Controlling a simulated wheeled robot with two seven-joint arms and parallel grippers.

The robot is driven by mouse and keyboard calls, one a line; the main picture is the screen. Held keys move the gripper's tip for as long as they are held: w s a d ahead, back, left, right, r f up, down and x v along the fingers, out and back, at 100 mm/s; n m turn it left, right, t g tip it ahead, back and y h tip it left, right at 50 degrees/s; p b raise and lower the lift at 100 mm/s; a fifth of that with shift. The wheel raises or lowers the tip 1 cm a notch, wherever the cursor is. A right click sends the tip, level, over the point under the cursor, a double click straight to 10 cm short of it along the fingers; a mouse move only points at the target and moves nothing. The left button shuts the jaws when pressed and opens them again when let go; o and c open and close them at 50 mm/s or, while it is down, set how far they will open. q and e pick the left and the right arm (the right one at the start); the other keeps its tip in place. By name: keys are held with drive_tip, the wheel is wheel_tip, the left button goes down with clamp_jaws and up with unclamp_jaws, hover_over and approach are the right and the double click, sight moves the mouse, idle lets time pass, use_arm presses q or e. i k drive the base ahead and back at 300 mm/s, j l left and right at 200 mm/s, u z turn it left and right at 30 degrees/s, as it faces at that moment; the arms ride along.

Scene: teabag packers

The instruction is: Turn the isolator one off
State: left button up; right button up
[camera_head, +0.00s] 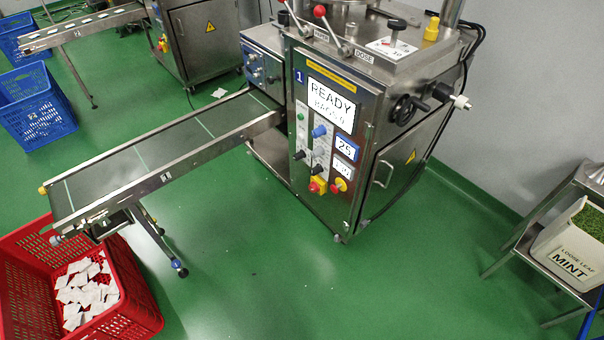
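The packing machine marked 1 (336,160) stands at the centre and its display (331,104) reads READY. Low on its front panel is a red knob on a square yellow plate (319,185), which looks like the isolator. Beside it to the right is a red button on a round yellow base (341,184), which looks like an emergency stop. The isolator handle's position is too small to tell. Neither of my grippers is in view.
A conveyor (150,155) juts left from the machine above a red crate (140,290) holding teabags. Blue crates (38,118) and a second machine (203,40) stand at upper left. A mint tub (570,262) sits on a metal stand at right. Green floor before the panel is clear.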

sight(315, 187)
drive_tip(key=i+j+z, duration=0.2)
drive_tip(key=j, duration=0.45)
drive_tip(key=i+j+z, duration=0.2)
drive_tip(key=j, duration=0.5)
drive_tip(key=j+z, duration=0.15)
drive_tip(key=j, duration=0.5)
